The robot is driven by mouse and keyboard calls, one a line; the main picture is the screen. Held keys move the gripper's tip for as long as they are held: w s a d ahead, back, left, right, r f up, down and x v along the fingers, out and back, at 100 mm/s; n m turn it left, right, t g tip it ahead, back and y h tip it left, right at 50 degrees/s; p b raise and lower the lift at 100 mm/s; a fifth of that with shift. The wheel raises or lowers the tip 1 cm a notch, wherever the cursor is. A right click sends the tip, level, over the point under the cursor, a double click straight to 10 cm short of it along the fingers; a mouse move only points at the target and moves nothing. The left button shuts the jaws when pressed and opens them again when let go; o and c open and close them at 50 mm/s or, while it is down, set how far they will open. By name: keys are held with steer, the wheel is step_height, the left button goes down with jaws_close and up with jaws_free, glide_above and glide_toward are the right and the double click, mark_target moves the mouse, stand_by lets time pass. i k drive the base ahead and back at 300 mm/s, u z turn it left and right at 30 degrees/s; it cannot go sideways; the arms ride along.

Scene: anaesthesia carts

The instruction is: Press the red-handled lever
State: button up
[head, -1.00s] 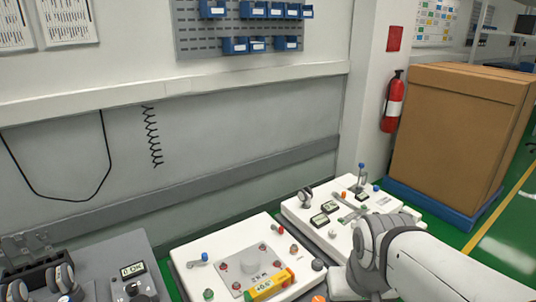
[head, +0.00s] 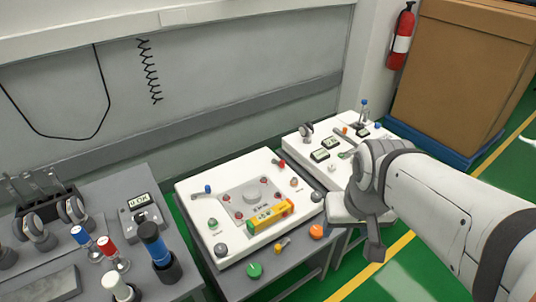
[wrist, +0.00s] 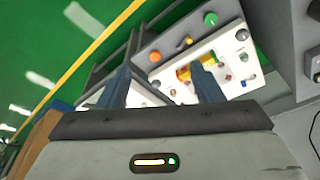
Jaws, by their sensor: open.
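The red-handled lever (head: 281,163) is small and sits near the far right corner of the middle white panel (head: 232,240) in the head view. A blue-handled lever (head: 208,189) stands at the panel's far left. My gripper (head: 373,245) hangs to the right of the panel, apart from the lever, with its fingertips poorly shown. In the wrist view my gripper (wrist: 161,72) is open, its two fingers apart with nothing between them in grasp.
A yellow box (head: 270,217) lies on the middle panel. A green knob (head: 254,270), a yellow lever (head: 282,245) and an orange knob (head: 316,232) line the cart's front. Another white panel (head: 335,172) stands behind right. Blue, red and white-topped items crowd the grey left cart (head: 50,285).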

mark_target(281, 163)
steer(key=z, duration=0.4)
steer(key=i, duration=1.15)
steer(key=u, duration=0.4)
